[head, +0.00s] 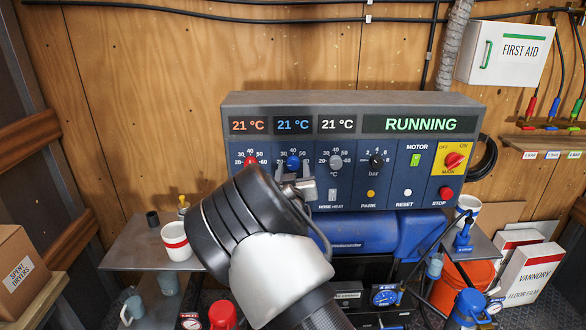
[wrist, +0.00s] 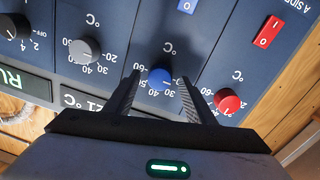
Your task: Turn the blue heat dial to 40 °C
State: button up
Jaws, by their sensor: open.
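The blue heat dial (head: 293,161) is on the dark blue control panel, second from the left, with a printed scale around it. Its blue display (head: 293,125) reads 21 °C. My gripper (head: 292,171) is just in front of and below the dial in the head view. In the wrist view my gripper (wrist: 160,77) is open, with one finger on either side of the blue dial (wrist: 160,76) and gaps to both. I cannot tell how close the tips are in depth. The dial's pointer is too small to read.
The red dial (head: 250,161) sits close to the left and the grey dial (head: 335,161) to the right. A black bar dial (head: 376,160) is further right. The status display (head: 420,124) reads RUNNING. A red stop button (head: 446,193) is at the panel's right. A shelf holds a white cup (head: 176,242).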

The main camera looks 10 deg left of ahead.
jog(key=shift+c, duration=0.5)
jog(key=c, duration=1)
jog(key=shift+o, duration=0.3)
jog(key=shift+b, duration=0.4)
